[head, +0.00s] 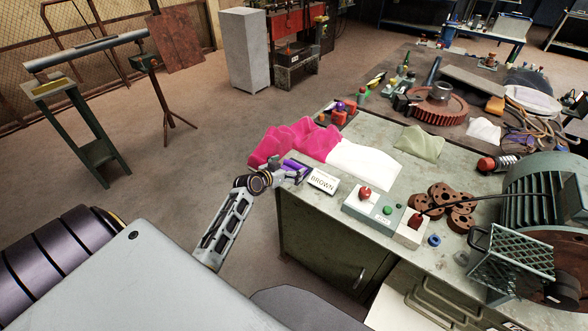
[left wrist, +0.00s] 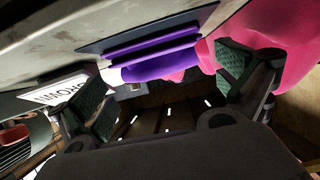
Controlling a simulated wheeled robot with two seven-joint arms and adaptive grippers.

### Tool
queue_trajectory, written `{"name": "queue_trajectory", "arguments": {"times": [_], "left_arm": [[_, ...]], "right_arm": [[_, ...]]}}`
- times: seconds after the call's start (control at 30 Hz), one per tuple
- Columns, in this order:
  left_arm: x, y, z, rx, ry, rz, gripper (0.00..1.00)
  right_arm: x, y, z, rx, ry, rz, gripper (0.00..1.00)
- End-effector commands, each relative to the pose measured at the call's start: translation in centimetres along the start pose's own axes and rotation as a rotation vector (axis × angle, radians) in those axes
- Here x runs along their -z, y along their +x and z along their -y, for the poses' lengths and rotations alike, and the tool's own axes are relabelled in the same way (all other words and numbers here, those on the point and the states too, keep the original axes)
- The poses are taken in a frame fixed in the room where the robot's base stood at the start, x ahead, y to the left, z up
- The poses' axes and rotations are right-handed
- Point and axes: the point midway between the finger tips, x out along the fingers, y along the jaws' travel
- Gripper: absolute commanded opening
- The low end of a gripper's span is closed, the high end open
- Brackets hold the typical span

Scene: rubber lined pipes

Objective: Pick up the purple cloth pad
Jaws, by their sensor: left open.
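The purple cloth pad (head: 297,167) lies at the near left edge of the workbench, next to a pink cloth and the "BROWN" sign. In the left wrist view the folded pad (left wrist: 155,52) shows ahead, between the finger directions. My left gripper (head: 280,175) is at the bench edge, right by the pad and partly overlapping it in the head view. In the left wrist view my left gripper (left wrist: 165,82) has its green-padded fingers wide apart, with nothing clamped between them. I cannot tell whether a finger touches the pad. My right gripper is not in view.
The pink cloth (head: 290,143) lies behind the pad, close to one finger. A white cloth (head: 365,165) lies to its right, the "BROWN" sign (head: 322,182) nearer. A control box (head: 385,212) and brown discs (head: 448,204) crowd the bench (head: 330,225). Floor left of the bench is open.

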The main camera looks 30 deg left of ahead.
Motion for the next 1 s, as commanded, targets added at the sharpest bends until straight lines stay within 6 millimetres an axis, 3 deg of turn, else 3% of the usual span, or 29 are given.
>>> {"name": "queue_trajectory", "arguments": {"times": [0.5,1.0], "left_arm": [[-0.2,3.7,0.0,0.000,-0.001,0.001,1.00],[-0.3,4.1,0.0,0.000,-0.001,0.001,1.00]], "right_arm": [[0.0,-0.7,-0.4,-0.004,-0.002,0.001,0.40],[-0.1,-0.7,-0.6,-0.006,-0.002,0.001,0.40]]}}
